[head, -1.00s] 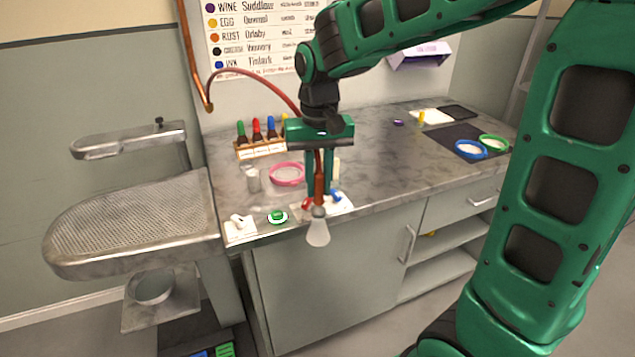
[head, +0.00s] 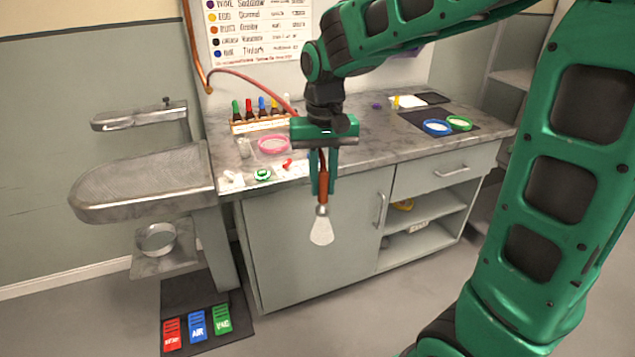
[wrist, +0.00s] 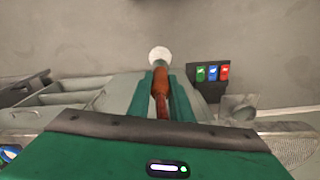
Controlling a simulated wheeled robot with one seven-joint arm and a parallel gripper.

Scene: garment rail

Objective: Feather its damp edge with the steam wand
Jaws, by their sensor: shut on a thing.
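My gripper (head: 322,183) is shut on the steam wand (head: 321,228), which has a brown handle and a pale, flared head. The wand hangs head down in front of the cabinet, clear of the counter's front edge. A reddish hose runs from it to the copper pipe on the wall. In the wrist view the steam wand (wrist: 160,77) lies between my green fingers (wrist: 161,90), its round pale head beyond them. The perforated pressing board (head: 145,182) at the left is bare. I cannot make out a damp edge on any cloth.
Red, blue and green pedals (head: 198,325) lie on the floor. Open shelves (head: 425,220) are at the right.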

